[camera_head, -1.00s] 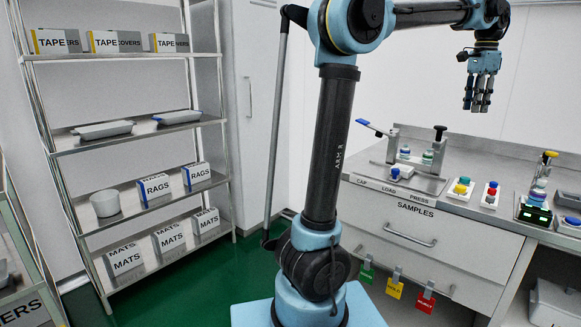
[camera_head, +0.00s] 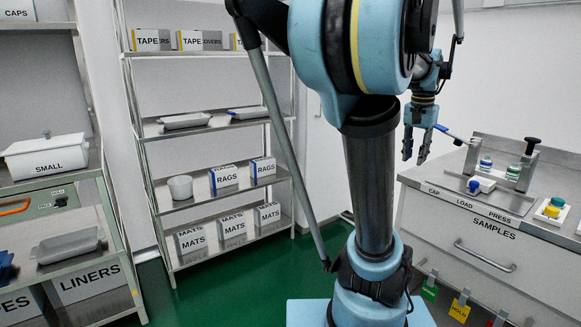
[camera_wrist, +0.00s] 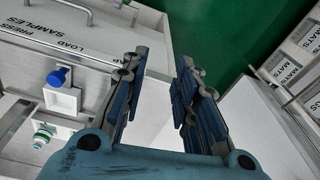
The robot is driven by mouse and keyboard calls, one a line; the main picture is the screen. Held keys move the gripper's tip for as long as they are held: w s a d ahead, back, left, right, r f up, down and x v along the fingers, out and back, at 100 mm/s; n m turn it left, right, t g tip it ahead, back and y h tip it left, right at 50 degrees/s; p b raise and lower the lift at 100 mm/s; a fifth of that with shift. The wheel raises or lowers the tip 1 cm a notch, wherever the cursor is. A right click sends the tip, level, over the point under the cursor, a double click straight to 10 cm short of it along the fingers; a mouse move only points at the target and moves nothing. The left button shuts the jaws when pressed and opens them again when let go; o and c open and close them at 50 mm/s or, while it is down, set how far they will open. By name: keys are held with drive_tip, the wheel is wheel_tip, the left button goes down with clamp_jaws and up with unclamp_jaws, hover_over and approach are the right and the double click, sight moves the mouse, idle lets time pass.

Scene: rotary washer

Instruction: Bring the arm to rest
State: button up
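My gripper (camera_head: 416,146) hangs from my folded arm, fingers pointing down, to the left of the samples bench (camera_head: 470,222). In the wrist view the two fingers of my gripper (camera_wrist: 160,72) stand apart with nothing between them. My gripper is open and empty. My light-blue and black arm fills the middle of the head view and hides part of the wall and the bench's left side.
The bench top carries a press fixture with a blue-handled lever (camera_head: 449,133) and small capped vials. A left rack holds a white SMALL bin (camera_head: 45,158). Green floor (camera_head: 245,290) is clear between.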

drive_tip(key=s+a+f+n, duration=0.4)
drive_tip(key=s+a+f, duration=0.2)
drive_tip(key=a+f, duration=0.3)
drive_tip(key=s+a+f+n+t, duration=0.1)
drive_tip(key=s+a+f+n, duration=0.4)
drive_tip(key=a+f, duration=0.5)
wheel_tip(320, 180, down, 3)
drive_tip(key=shift+s+f+y, duration=0.1)
drive_tip(key=shift+s+y, duration=0.3)
drive_tip(key=shift+s, duration=0.1)
